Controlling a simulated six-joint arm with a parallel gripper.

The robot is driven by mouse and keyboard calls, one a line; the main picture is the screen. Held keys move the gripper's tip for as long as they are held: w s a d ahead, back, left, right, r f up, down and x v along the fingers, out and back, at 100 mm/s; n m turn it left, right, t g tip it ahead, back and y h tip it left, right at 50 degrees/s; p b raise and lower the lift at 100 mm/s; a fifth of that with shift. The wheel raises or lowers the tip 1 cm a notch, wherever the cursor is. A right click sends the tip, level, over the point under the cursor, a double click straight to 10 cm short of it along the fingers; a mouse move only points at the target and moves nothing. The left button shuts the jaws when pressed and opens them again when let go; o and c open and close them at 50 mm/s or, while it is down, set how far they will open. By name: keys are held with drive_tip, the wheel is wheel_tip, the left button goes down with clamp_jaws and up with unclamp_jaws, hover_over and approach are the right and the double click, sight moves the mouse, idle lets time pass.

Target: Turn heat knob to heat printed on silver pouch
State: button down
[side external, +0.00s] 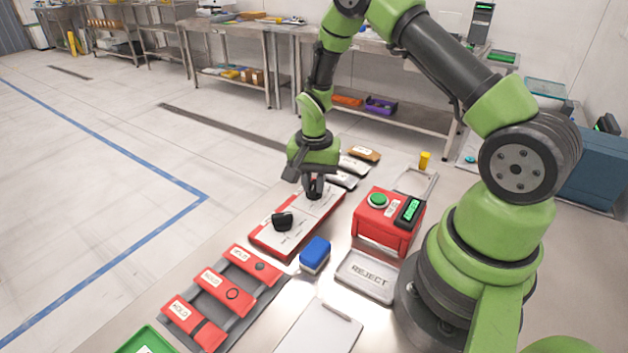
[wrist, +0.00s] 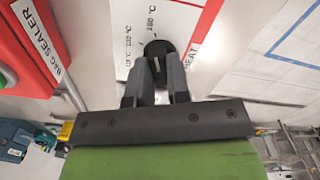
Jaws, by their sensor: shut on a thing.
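The heat knob (wrist: 158,47) is a black round knob on a white panel with a red edge; the word HEAT and temperature marks are printed beside it. My gripper (wrist: 157,64) is shut on this knob, one finger on each side. In the side view my gripper (side external: 315,191) points down onto the far end of the red and white panel (side external: 265,243). The fingers partly hide the knob, so its exact setting cannot be told. Pale silvery pouches (side external: 353,164) lie behind my gripper; their print is too small to read.
A second black knob (side external: 283,221) is on the panel's near end. The red bag sealer (side external: 382,238) with a green button stands right of the panel. A blue block (side external: 315,254), a REJECT tray (side external: 366,277) and red HOLD pieces (side external: 225,292) lie nearer. A brown pouch (side external: 364,154) lies behind.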

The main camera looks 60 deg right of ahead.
sight(314, 184)
idle(0.3)
drive_tip(key=c, duration=1.1)
unclamp_jaws()
drive_tip(key=shift+r, duration=0.15)
wheel_tip(314, 184, up, 10)
drive_tip(key=shift+f, duration=0.1)
